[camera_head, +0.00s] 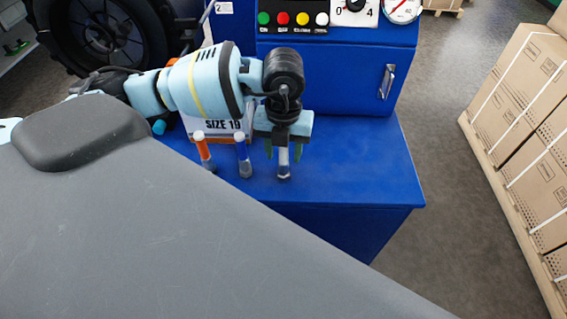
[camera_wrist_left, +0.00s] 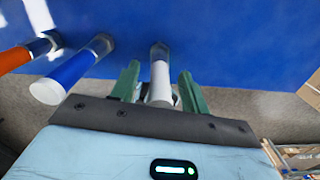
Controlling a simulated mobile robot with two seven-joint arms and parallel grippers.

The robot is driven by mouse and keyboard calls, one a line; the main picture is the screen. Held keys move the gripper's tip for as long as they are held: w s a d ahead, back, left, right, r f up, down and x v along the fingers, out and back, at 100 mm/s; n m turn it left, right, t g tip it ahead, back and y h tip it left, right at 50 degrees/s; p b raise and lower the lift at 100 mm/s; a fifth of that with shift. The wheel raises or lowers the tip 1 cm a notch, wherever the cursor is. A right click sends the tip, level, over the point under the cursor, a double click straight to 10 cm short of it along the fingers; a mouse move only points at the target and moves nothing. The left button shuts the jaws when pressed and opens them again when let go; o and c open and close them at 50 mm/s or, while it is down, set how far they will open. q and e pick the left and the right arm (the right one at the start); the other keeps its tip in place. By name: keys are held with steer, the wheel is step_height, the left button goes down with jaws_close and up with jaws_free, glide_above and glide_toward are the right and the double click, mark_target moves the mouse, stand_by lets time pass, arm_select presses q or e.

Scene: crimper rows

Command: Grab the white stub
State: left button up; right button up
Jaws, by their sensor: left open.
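The white stub (camera_head: 284,160) stands upright on the blue bench top, with a metal fitting at its lower end. It also shows in the left wrist view (camera_wrist_left: 160,80). My left gripper (camera_head: 284,153) points down over it and is open. In the left wrist view its green fingers (camera_wrist_left: 160,71) lie on either side of the stub, with a gap visible on each side. The stub's upper end is partly hidden by the gripper. My right gripper is not in view.
A blue stub (camera_head: 242,155) and an orange stub (camera_head: 203,150) stand to the left of the white one. A "SIZE 19" sign (camera_head: 220,125) is behind them. The blue machine cabinet (camera_head: 345,70) rises at the back. The bench (camera_head: 370,175) is clear to the right.

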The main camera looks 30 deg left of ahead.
arm_select(q)
steer(key=shift+c, duration=0.5)
jaws_close()
steer(key=shift+r, duration=0.1)
